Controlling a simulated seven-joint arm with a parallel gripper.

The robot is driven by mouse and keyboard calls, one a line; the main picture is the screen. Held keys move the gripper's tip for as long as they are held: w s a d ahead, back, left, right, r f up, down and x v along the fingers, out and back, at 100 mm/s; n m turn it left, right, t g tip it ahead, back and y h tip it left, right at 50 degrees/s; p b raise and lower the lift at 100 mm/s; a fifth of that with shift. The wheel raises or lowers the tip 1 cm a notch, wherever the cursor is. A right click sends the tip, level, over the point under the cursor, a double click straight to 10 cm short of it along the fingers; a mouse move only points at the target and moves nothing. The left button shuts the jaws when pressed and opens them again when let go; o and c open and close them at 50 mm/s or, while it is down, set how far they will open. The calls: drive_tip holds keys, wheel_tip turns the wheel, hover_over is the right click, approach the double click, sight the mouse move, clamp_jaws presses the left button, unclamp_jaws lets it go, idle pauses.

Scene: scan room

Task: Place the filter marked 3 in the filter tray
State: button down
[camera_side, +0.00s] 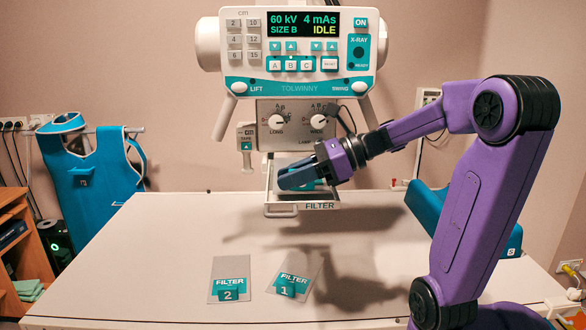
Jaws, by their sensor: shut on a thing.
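The X-ray head (300,75) hangs just above and behind my gripper, with a knob panel (297,123) below its display. The white table (150,260) is mostly clear. A teal apron (95,175) hangs at left. A teal wedge (430,207) stands at the right, partly behind my arm.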

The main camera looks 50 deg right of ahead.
drive_tip(key=shift+f, duration=0.6)
drive_tip(key=c, duration=1)
unclamp_jaws()
drive_tip(key=shift+r, duration=0.35)
drive_tip(key=v, duration=1.2)
drive_tip(key=shift+r, duration=0.3)
